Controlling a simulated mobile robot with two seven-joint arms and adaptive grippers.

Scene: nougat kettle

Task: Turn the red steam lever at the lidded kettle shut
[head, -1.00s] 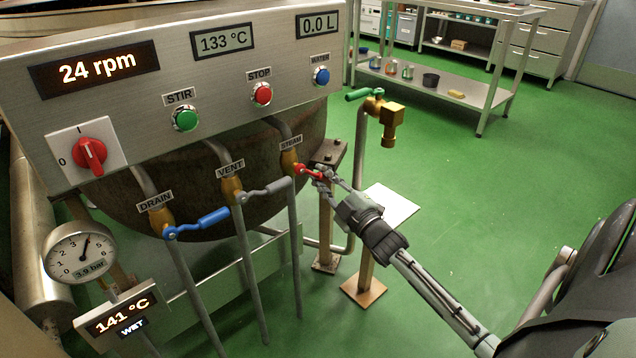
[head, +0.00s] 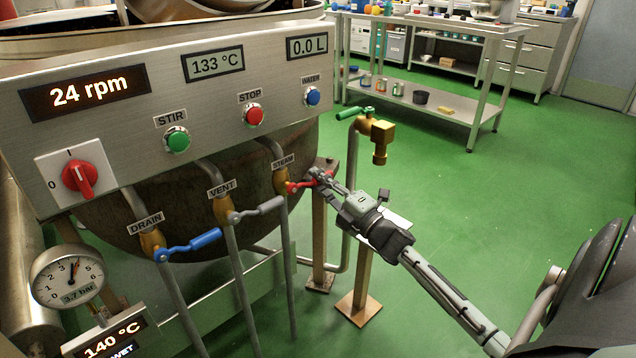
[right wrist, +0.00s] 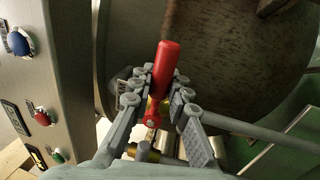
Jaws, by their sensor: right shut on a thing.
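The red steam lever (head: 308,184) sits on a brass valve under the STEAM label, below the kettle's control panel. It points right and slightly up, roughly in line with the blue and grey levers beside it. My right gripper (head: 322,175) is shut on its outer end. In the right wrist view the red handle (right wrist: 167,75) lies between the two grey fingers (right wrist: 160,95). The kettle's dark rounded body (head: 180,205) is behind the pipes. My left gripper is not in view.
The grey vent lever (head: 258,209) and blue drain lever (head: 195,243) are to the left. A brass water tap (head: 378,130) with a green handle stands to the right of the lever. A pressure gauge (head: 68,277) reads 3.7 bar. Open green floor (head: 480,220) is at right.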

